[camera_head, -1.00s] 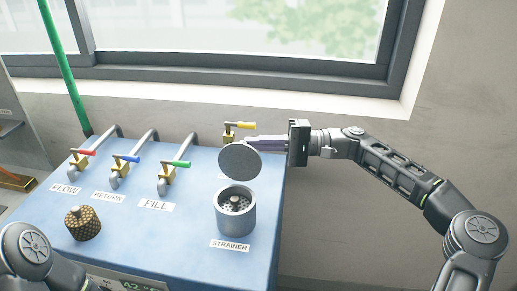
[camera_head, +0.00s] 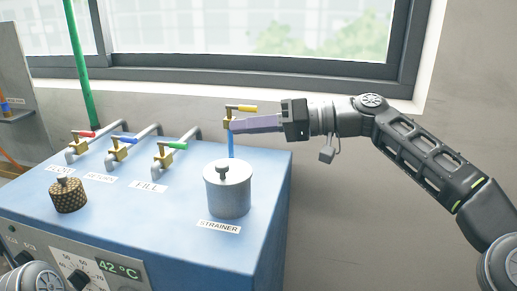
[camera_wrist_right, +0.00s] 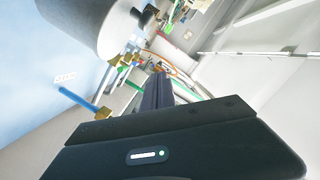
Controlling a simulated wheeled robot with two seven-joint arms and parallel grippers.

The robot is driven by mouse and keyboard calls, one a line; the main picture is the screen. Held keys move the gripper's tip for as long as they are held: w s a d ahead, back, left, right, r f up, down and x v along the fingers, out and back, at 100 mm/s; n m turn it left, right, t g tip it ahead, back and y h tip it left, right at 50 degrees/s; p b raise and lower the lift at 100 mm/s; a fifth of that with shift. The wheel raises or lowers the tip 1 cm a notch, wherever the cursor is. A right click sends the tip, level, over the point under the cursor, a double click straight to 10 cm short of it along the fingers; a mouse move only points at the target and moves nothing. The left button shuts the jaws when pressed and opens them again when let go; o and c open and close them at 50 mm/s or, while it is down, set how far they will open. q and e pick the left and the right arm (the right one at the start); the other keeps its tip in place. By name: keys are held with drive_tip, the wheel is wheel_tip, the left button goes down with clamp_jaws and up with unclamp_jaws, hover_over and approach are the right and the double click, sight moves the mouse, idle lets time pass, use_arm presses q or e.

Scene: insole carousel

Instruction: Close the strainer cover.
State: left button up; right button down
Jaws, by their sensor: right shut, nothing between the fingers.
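The strainer (camera_head: 228,195) is a grey metal cylinder on the blue console, behind its STRAINER label. Its round cover (camera_head: 226,172), with a small knob on top, lies flat over the strainer's mouth, and the inside is hidden. The strainer's pale cylinder also shows in the right wrist view (camera_wrist_right: 85,22), with a dark knob. My right gripper (camera_head: 234,125) is shut and empty, above and behind the strainer, apart from the cover. Its fingers point left, close to the yellow-handled valve. My left gripper is out of view.
The yellow-handled valve (camera_head: 240,108) has a thin blue vertical length (camera_head: 231,144) below it. Red (camera_head: 84,133), blue (camera_head: 124,140) and green (camera_head: 172,145) valves stand to the left. A perforated brass basket (camera_head: 69,196) sits at the front left. The window is behind.

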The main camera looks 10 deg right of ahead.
sight(237, 179)
drive_tip(key=s+f+n+b, duration=0.1)
drive_tip(key=b, duration=0.2)
drive_tip(key=s+a+f+n+b, duration=0.1)
drive_tip(key=n+b, duration=0.1)
drive_tip(key=b, duration=0.2)
drive_tip(key=s+f+n+t+b, duration=0.1)
drive_tip(key=s+b, duration=0.1)
drive_tip(key=b, duration=0.2)
drive_tip(key=shift+a+n+h, duration=0.3)
drive_tip(key=shift+a+h, duration=0.05)
drive_tip(key=shift+h, duration=0.05)
drive_tip(key=b, duration=0.2)
drive_tip(key=s+f+n+b, duration=0.1)
drive_tip(key=shift+a+n+b, duration=0.2)
drive_tip(key=shift+n+b, duration=0.1)
drive_tip(key=shift+b, duration=0.1)
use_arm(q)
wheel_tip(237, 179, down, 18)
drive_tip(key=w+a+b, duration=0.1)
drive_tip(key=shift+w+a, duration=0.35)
use_arm(e)
drive_tip(key=shift+s+a+n+t+h, duration=0.1)
drive_tip(key=shift+s+n+t+h, duration=0.2)
drive_tip(key=shift+n+t, duration=0.15)
